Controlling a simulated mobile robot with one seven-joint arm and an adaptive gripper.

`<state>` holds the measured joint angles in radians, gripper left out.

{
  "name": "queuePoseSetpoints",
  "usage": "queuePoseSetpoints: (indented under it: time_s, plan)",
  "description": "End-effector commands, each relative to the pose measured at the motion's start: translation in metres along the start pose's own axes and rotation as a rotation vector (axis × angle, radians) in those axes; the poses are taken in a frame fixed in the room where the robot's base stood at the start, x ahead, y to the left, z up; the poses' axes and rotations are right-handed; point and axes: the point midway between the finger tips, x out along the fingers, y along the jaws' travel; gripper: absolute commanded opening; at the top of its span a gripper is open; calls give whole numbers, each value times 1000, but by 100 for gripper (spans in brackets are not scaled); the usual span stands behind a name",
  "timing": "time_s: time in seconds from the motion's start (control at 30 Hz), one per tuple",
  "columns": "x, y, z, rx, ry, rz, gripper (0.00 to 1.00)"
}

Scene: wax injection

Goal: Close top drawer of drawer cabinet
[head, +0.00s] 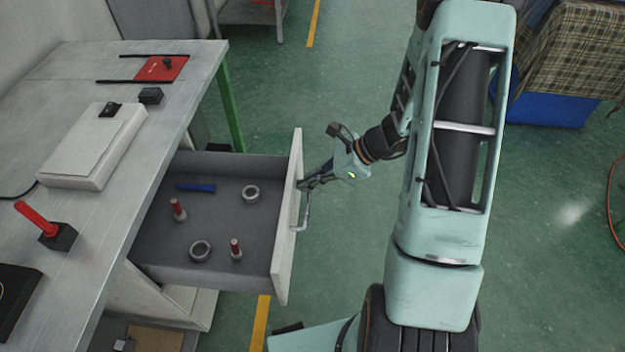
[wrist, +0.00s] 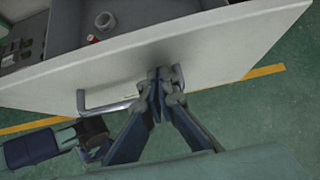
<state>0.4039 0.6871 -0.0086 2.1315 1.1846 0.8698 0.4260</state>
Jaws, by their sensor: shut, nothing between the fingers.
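The top drawer (head: 286,262) of the drawer cabinet (head: 152,300) is pulled well out under the table in the head view. It holds two metal rings, two red-topped pieces and a blue item. Its pale front panel (wrist: 225,45) spans the wrist view, with a metal bar handle (wrist: 98,107) on it. My gripper (head: 304,184) is at the outer face of the panel, by the far end of the handle. In the wrist view my gripper (wrist: 160,75) has its fingertips together at the panel, right of most of the handle. Whether they touch it is hard to tell.
A metal table (head: 190,75) stands above the cabinet, with a white box (head: 95,150), a red plate (head: 163,68) and a red-handled tool (head: 45,225) on it. Green floor (head: 320,110) is clear between table and arm. A blue bin (head: 550,108) stands at upper right.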

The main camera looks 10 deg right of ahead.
Motion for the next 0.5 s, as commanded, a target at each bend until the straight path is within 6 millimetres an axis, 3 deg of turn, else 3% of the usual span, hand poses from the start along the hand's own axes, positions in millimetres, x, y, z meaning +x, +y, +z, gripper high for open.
queuePoseSetpoints:
  time_s: [0.3, 0.5]
  plan:
    - [1, 0, 1, -1, 0, 0, 0]
    - [12, 0, 12, -2, -1, 1, 0]
